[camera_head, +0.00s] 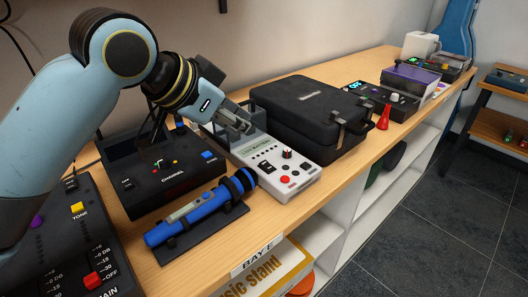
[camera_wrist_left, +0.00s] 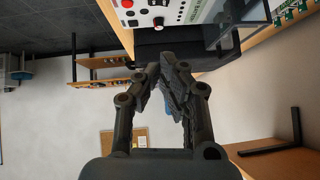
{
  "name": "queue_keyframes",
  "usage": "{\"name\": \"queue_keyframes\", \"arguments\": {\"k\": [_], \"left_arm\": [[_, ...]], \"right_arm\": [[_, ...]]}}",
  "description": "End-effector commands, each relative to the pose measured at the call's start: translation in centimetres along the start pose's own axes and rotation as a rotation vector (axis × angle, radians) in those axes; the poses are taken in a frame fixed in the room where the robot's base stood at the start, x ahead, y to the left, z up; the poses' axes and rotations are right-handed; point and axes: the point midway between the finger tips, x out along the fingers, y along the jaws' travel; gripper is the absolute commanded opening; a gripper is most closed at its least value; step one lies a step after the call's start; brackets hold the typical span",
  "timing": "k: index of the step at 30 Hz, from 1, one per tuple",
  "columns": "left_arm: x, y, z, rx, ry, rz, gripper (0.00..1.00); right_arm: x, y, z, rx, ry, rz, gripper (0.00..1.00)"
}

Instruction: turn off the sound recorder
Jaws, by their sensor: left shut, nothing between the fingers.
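A white instrument (camera_head: 284,172) with a small green screen, a black knob (camera_head: 287,153) and red and black buttons lies on the wooden counter. The closed fingers also show in the left wrist view (camera_wrist_left: 168,72). My right gripper is in neither view.
A black case (camera_head: 308,108) stands just behind the white instrument. A blue handheld device (camera_head: 200,210) lies on a black stand in front left. Black control boxes (camera_head: 165,170) crowd the left. Several more instruments (camera_head: 385,98) line the counter's far end. The front edge drops to shelves.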

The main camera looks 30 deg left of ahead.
Motion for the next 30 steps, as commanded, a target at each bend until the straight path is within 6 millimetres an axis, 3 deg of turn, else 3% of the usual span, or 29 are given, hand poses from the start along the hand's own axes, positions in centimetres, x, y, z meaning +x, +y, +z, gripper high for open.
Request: {"name": "queue_keyframes", "arguments": {"k": [10,24,30], "left_arm": [[1.1,-0.1,0.0,-0.002,0.0,-0.001,0.0],[10.4,0.1,-0.1,-0.002,-0.001,0.002,0.0],[12.2,0.0,2.2,0.0,-0.002,0.0,0.0]], "right_arm": [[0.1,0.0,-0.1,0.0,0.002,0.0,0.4],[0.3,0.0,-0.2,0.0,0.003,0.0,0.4],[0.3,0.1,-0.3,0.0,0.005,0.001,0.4]]}}
